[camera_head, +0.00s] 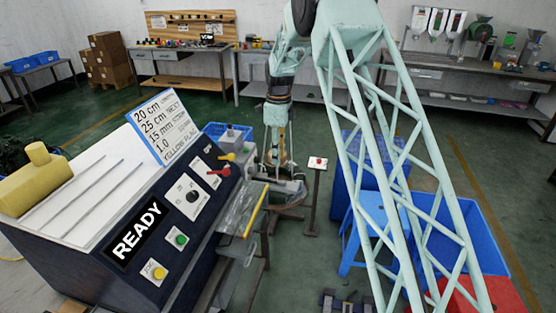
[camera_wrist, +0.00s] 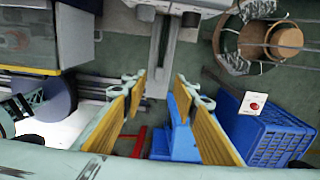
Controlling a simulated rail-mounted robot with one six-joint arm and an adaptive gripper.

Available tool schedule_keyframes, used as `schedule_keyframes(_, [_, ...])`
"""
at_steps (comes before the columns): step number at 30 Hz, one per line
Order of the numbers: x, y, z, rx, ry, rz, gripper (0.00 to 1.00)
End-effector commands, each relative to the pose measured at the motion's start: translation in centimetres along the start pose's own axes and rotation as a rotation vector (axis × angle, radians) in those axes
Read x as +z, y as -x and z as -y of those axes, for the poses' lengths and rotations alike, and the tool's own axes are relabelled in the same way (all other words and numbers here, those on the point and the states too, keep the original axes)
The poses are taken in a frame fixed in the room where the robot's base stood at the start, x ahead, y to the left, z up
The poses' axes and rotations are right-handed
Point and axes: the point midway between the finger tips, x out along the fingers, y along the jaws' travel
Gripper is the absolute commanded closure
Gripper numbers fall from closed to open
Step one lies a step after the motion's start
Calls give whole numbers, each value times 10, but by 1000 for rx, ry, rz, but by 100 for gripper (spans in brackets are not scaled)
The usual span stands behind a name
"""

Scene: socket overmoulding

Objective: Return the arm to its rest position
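My mint-green arm with its lattice link reaches from the upper middle down the right side of the head view. Its wrist hangs down over the middle of the floor area, behind the control console. My gripper (camera_head: 275,155) points downward there, close to a small machine with a clamp-like metal part (camera_head: 282,188); I cannot tell whether they touch. In the wrist view my gripper (camera_wrist: 163,88) has its two yellow-padded fingers spread wide apart. Nothing is held between them. Floor and a blue stool (camera_wrist: 181,130) show beyond the fingers.
The console (camera_head: 125,235) with a READY sign (camera_head: 136,234) stands at left. A red button on a post (camera_head: 317,164) stands just right of my gripper. Blue crates (camera_head: 450,220) and a red box (camera_head: 478,296) stand at right. Workbenches (camera_head: 180,68) line the back wall.

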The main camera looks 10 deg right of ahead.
Motion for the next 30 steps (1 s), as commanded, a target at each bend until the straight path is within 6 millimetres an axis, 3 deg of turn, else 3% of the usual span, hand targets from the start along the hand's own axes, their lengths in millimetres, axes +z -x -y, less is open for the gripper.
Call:
schedule_keyframes(17, [-2,9,-2,-3,12,2,73])
schedule_keyframes(23, [-7,32,-11,-12,62,5,73])
schedule_keyframes(30, [-20,75,-31,-29,166,11,73])
